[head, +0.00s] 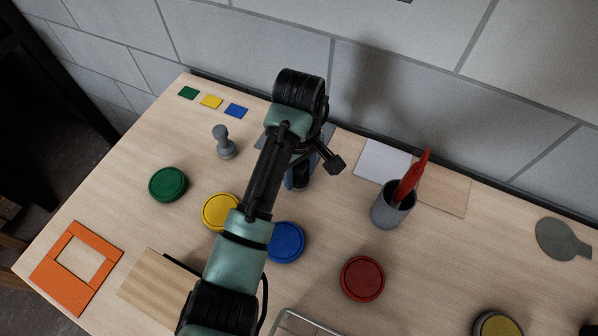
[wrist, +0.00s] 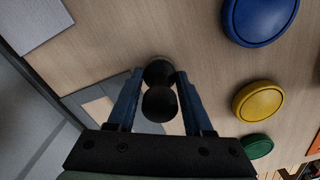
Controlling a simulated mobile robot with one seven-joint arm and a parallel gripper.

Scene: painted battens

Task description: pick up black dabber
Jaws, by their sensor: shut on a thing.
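The black dabber (wrist: 159,104) shows in the wrist view, with a round knob toward the camera and a wider dark end beyond it. My gripper (wrist: 160,76) has its two blue fingers on either side of the dabber and is shut on it. In the head view my gripper (head: 298,180) is over the table behind my arm, which hides most of the dabber. I cannot tell whether the dabber touches the table.
Green (head: 168,184), yellow (head: 219,211), blue (head: 286,242) and red (head: 362,278) round pads lie on the table (head: 130,190). A grey cup (head: 391,210) with a red-handled tool stands to the right. The wall is close behind.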

